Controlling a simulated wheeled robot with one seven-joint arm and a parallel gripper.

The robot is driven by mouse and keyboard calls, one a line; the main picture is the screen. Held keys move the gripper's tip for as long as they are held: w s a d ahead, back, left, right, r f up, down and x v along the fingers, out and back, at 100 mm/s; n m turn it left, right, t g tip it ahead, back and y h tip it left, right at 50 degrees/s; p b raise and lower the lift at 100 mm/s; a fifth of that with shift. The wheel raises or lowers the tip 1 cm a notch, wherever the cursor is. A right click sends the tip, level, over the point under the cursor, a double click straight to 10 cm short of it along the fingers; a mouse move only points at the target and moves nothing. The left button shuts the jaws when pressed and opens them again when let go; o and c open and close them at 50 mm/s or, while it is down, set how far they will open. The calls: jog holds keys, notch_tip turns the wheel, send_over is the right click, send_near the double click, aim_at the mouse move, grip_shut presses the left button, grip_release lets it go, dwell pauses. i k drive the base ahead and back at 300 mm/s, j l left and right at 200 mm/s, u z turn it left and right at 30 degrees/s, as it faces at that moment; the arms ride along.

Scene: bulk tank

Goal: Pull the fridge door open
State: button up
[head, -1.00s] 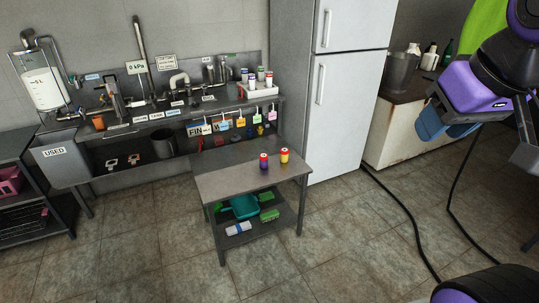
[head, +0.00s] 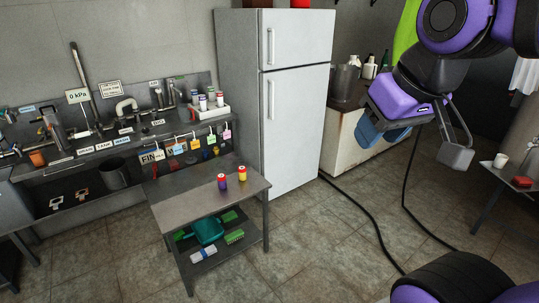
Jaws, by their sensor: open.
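The white fridge (head: 283,105) stands against the back wall, a little right of the middle of the head view. Its lower door (head: 297,135) and its smaller upper door (head: 297,38) are both shut. A pale vertical handle (head: 266,98) is on the left edge of the lower door, and another handle (head: 270,46) is on the upper one. My gripper (head: 418,140) is at the right, open and empty, well apart from the fridge. It hangs in front of the rusty white cabinet.
A small grey table (head: 185,212) with two coloured cans (head: 232,177) stands in front of the fridge's left side. Dark cables (head: 362,225) cross the tiled floor. The rusty cabinet (head: 352,145) adjoins the fridge. Open floor lies before the fridge.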

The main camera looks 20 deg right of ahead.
aim_at(293, 100)
jog(key=i+l, duration=0.3)
jog(key=i, duration=0.15)
jog(key=i+l, duration=0.3)
jog(key=i, duration=0.15)
jog(key=i+l, duration=0.3)
jog(key=i, duration=0.2)
jog(key=i+l+z, duration=0.1)
jog(key=i+l, duration=0.2)
jog(key=i, duration=0.15)
jog(key=i+l, duration=0.3)
jog(key=i, duration=0.15)
